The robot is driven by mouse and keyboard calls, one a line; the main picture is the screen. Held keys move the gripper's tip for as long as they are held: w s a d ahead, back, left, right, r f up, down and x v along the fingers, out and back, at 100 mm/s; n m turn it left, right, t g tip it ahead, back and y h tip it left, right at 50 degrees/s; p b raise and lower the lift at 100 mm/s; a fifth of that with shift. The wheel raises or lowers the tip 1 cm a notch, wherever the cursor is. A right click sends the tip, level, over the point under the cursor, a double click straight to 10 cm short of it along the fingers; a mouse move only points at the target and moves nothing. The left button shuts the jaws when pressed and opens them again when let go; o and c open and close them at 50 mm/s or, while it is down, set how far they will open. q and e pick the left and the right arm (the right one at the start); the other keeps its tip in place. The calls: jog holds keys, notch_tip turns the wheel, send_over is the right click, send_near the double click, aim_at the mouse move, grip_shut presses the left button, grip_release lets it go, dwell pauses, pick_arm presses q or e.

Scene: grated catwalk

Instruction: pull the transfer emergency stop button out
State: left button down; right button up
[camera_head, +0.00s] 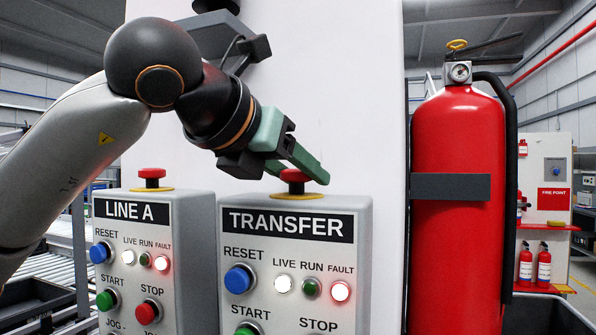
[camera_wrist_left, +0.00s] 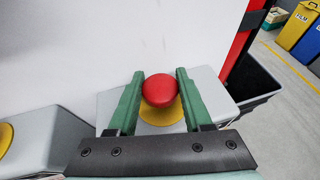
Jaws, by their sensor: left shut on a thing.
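The TRANSFER control box (camera_head: 357,270) stands in front of a white panel. On its top is the red mushroom emergency stop button (camera_head: 290,178) with a yellow ring under it. My left gripper (camera_head: 303,168) reaches in from the left above the box, its green fingers at the button and hiding part of it. In the left wrist view the red button (camera_wrist_left: 159,91) sits between the two green fingers, which are shut on it. The yellow ring (camera_wrist_left: 160,119) shows below the cap. My right gripper is not in view.
The LINE A box (camera_head: 200,235) with its own red button (camera_head: 152,174) stands close on the left. A large red fire extinguisher (camera_head: 455,250) stands on the right. The white panel (camera_head: 340,90) rises close behind the boxes. A dark bin (camera_wrist_left: 254,80) shows at right in the wrist view.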

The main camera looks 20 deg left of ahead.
pick_arm(q)
jog(key=shift+r+p, duration=0.3)
jog(key=shift+r, duration=0.65)
jog(key=c, duration=0.7)
grip_release()
jog(key=o, duration=0.4)
jog(key=shift+f, duration=0.1)
jog(key=shift+s, duration=0.1)
jog(key=shift+b+v, duration=0.65)
jog(key=shift+v, duration=5.55)
